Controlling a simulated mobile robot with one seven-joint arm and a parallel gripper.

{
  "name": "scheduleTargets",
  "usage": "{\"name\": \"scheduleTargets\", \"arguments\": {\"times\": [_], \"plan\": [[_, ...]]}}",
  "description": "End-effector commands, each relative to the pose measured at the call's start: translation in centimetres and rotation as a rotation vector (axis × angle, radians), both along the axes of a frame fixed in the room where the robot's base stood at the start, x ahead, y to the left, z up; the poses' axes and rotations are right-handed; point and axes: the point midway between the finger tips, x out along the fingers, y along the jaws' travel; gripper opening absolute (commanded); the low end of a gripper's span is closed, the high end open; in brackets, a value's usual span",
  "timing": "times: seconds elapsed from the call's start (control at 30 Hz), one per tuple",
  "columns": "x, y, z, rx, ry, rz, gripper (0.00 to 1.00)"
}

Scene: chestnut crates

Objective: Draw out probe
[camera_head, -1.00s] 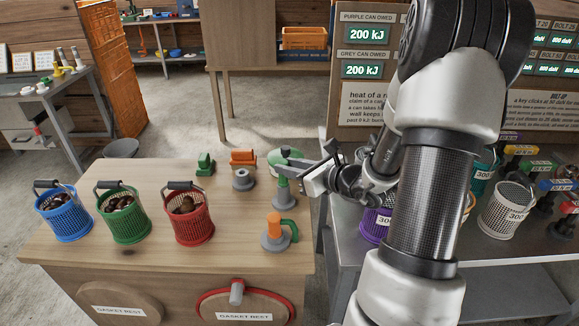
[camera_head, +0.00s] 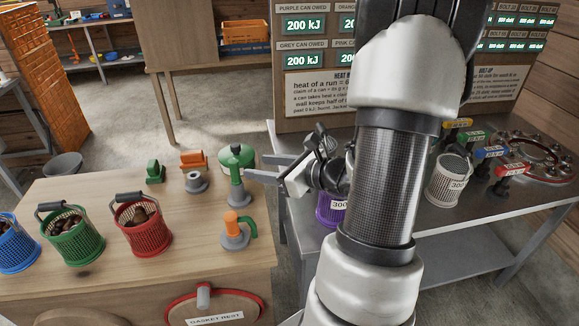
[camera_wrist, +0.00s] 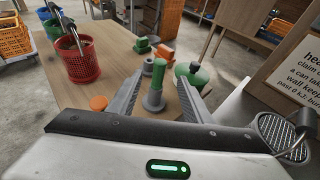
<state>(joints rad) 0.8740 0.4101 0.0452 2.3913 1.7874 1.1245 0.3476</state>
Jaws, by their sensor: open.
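My gripper (camera_head: 262,172) is open, reaching over the right edge of the wooden table from the right. In the wrist view its two fingers (camera_wrist: 160,84) stand either side of an upright green-handled piece (camera_wrist: 158,76) on a round grey base. There is clear space around the handle. The same piece (camera_head: 237,181) shows in the head view just left of the fingertips. A green round-topped object (camera_wrist: 196,75) lies behind it, by the right finger. No piece is labelled as the probe.
Blue, green and red baskets (camera_head: 141,233) of brown things stand on the left of the wooden table (camera_head: 120,285). A small green block (camera_head: 155,172) and an orange piece (camera_head: 193,160) stand behind. The metal bench (camera_head: 440,216) at right bears a purple can (camera_head: 330,209) and a pale can (camera_head: 448,180).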

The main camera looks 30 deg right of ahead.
Motion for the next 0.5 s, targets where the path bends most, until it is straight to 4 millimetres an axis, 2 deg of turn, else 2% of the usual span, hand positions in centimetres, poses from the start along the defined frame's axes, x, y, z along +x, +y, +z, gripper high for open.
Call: {"name": "scheduleTargets", "arguments": {"times": [0.03, 0.2, 0.33, 0.5], "plan": [[-1.2, -0.7, 0.7, -0.001, 0.0, -0.006, 0.45], [-4.5, -2.0, 1.9, -0.002, -0.001, -0.003, 0.45], [-6.4, -2.6, 2.5, 0.0, 0.0, -0.002, 0.45], [-7.6, -3.1, 2.9, 0.0, 0.0, -0.001, 0.45]]}}
